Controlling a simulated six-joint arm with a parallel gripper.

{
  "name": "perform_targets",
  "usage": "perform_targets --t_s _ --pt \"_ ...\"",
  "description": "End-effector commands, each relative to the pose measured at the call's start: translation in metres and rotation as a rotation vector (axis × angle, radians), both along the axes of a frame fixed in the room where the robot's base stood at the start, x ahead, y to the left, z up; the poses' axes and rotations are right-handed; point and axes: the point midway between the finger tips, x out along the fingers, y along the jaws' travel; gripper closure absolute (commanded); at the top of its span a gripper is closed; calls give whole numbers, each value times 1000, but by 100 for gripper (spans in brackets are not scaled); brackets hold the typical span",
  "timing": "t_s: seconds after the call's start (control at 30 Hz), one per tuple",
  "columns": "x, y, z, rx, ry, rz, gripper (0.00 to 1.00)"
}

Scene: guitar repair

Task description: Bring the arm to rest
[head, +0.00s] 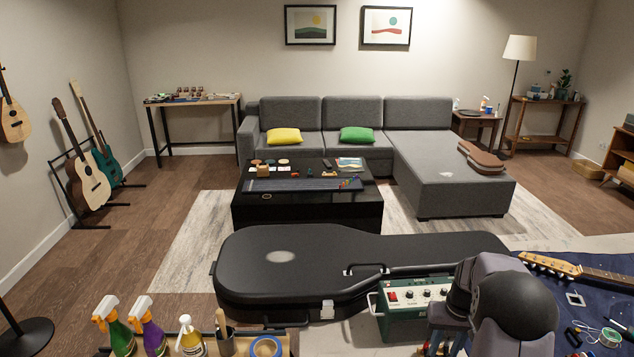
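My arm (505,305) is folded at the lower right of the head view, with a grey link and a large black rounded joint close to the camera. What appears to be my gripper (443,338) is just left of these links, pointing down in front of the green amplifier (405,308). Its fingertips run to the bottom edge of the picture, and the links cover part of it. I cannot tell how wide it is or whether it holds anything.
A black guitar case (300,262) lies behind the amplifier. A guitar neck (580,270) and small parts lie on a blue mat (535,262) at right.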

Motion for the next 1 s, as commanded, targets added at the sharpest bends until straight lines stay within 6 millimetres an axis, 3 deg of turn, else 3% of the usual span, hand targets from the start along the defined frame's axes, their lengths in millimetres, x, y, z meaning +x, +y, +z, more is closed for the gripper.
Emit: perform_targets --t_s 0.1,0.2,0.4,0.6,0.77,1.0 --pt "-51 22 -35 44 110 -78 69" --pt "-98 42 -45 69 187 -136 69" --pt "-179 95 -28 79 276 -149 69" --pt "-243 145 3 59 287 -33 69" --pt "-258 168 25 32 224 65 69" --pt "-232 189 57 1 74 179 69"
